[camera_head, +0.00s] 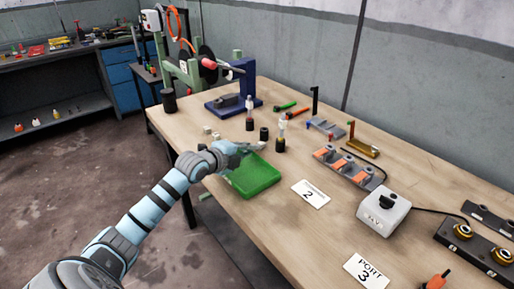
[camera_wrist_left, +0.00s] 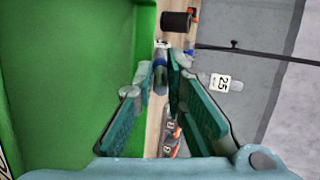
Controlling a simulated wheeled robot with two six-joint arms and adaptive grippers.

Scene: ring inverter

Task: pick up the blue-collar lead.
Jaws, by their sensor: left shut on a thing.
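My left gripper (camera_head: 254,147) is over the far edge of the green tray (camera_head: 250,180). In the left wrist view its two green-padded fingers (camera_wrist_left: 166,74) are close together at the tips. They are shut on a narrow piece with a blue band, the blue-collar lead (camera_wrist_left: 160,82), of which only a small part shows between the fingers. In the head view the lead is too small or hidden to make out. The tray also fills the left of the wrist view (camera_wrist_left: 60,80). My right gripper is not in view.
Small dark-based bottles (camera_head: 281,138) stand just beyond the gripper. A blue press-like stand (camera_head: 236,100) is behind, and a green reel machine (camera_head: 185,65) at the back left. A grey switch box (camera_head: 383,212) and number cards (camera_head: 311,194) lie to the right.

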